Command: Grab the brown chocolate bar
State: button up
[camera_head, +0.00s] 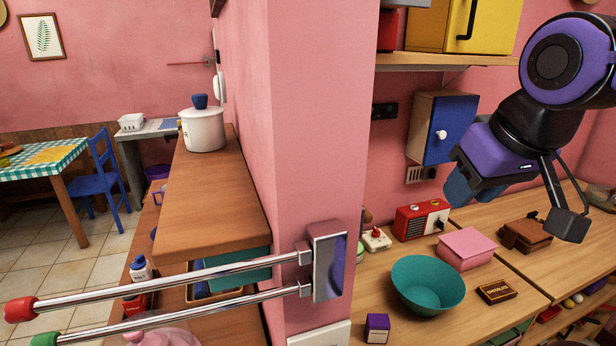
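The brown chocolate bar (497,291) lies flat on the wooden counter, with lettering on its dark wrapper. It sits just right of a teal bowl (428,284) and below a pink box (466,248) in the picture. My gripper (522,204) hangs at the upper right, above the counter and apart from the bar. Its fingers are spread, and I see nothing held between them.
A brown leather-like object (526,235) and a red radio (421,219) stand farther back. A small purple box (377,328) is at the front left. A pink pillar (305,130) with a rail holder (328,262) stands left of the counter.

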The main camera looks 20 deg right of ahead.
aim_at(494, 294)
jog(key=l+u, duration=0.2)
jog(key=l, duration=0.35)
jog(key=k+l+u, duration=0.25)
jog(key=l, duration=0.25)
jog(key=l+u, duration=0.2)
jog(key=l, duration=0.35)
